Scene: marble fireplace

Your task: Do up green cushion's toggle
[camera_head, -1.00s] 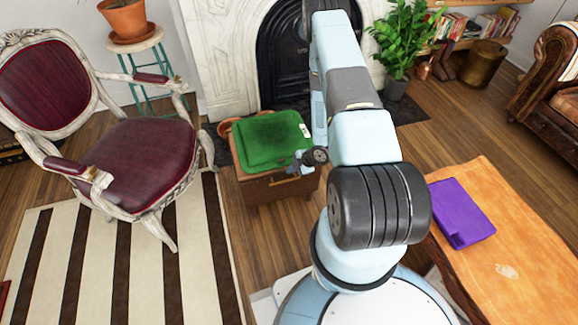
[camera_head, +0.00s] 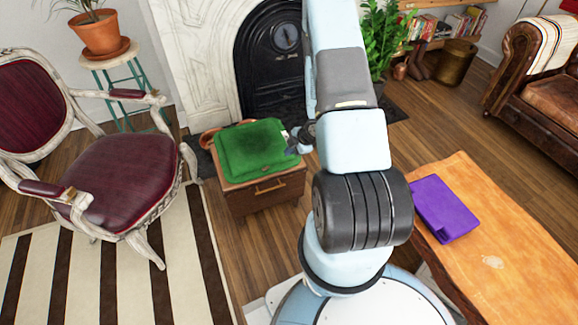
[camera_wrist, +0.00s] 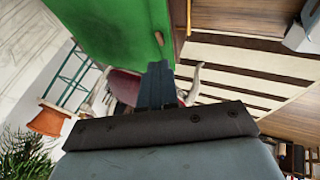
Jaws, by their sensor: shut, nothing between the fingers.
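The green cushion (camera_head: 250,148) lies flat on a small wooden cabinet (camera_head: 262,192) in front of the fireplace. My gripper (camera_head: 291,150) is at the cushion's right edge, partly hidden by my arm; I cannot tell whether it touches. In the wrist view the cushion (camera_wrist: 110,28) fills the upper middle, and my shut, empty fingers (camera_wrist: 158,70) point at its edge. A small brown piece (camera_wrist: 160,38), perhaps the toggle, shows on the cushion just beyond the fingertips. Whether it is fastened cannot be made out.
A burgundy armchair (camera_head: 125,178) stands left of the cabinet. A plant stand (camera_head: 112,61) is behind it. An orange-topped table (camera_head: 500,250) with a purple folder-like object (camera_head: 443,208) is at right. A striped rug (camera_head: 120,270) and bare floor lie in front.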

